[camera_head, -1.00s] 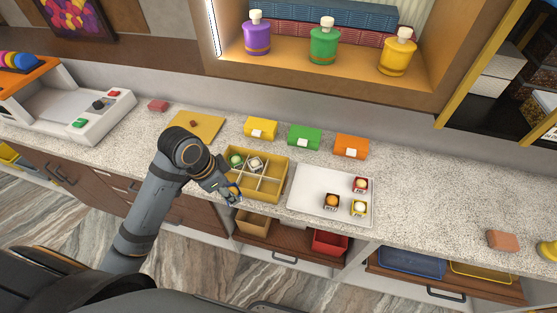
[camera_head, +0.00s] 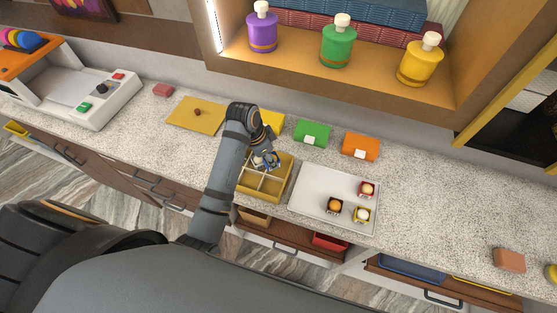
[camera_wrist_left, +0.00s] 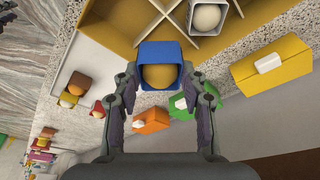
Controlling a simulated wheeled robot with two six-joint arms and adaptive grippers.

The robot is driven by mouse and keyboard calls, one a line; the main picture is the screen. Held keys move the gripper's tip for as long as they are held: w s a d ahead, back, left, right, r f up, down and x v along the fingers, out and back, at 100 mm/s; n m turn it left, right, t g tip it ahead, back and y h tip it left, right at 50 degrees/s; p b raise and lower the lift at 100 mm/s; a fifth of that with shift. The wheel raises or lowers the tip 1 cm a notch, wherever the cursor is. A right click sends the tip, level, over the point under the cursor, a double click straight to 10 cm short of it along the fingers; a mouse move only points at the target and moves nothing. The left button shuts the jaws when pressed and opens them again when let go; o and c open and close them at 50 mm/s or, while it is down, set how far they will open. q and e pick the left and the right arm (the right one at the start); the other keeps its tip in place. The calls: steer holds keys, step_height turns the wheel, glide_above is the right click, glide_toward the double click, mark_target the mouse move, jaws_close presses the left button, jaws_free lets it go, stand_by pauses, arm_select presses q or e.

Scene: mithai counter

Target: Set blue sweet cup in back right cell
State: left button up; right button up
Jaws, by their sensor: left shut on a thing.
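My left gripper (camera_head: 266,161) is shut on the blue sweet cup (camera_wrist_left: 158,52), which holds a round tan sweet. In the left wrist view, the gripper's fingertips (camera_wrist_left: 159,72) press on two sides of the cup. The cup is at the back right part of the yellow divided box (camera_head: 257,196); I cannot tell whether it touches the box floor. A white cup with a cream sweet (camera_wrist_left: 208,15) sits in a cell beside it. My left arm hides part of the box in the head view. My right gripper is not in view.
A white tray (camera_head: 310,205) with three sweet cups stands right of the box. Yellow (camera_wrist_left: 272,65), green (camera_head: 312,132) and orange (camera_head: 361,146) packets lie behind. A yellow board (camera_head: 195,116) lies to the left. The counter right of the tray is mostly clear.

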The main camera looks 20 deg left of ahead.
mark_target(277, 159)
arm_select(q)
steer(key=f, duration=0.1)
steer(key=w+d+f, duration=0.1)
steer(key=w+f, duration=0.1)
steer(key=f, duration=0.1)
steer(key=shift+w+d+p, duration=0.15)
steer(key=shift+w+p, duration=0.1)
steer(key=shift+p, duration=0.1)
steer(key=shift+f, duration=0.2)
steer(key=shift+w+d+f, duration=0.2)
steer(key=shift+w, duration=0.05)
step_height(277, 159, down, 2)
steer(key=shift+f+p, duration=0.15)
steer(key=shift+p, duration=0.8)
steer(key=shift+f, duration=0.35)
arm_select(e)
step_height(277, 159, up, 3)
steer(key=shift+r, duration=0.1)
arm_select(q)
steer(key=shift+f, duration=0.15)
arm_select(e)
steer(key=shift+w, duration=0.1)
arm_select(q)
steer(key=o, duration=0.9)
steer(key=shift+c, duration=0.2)
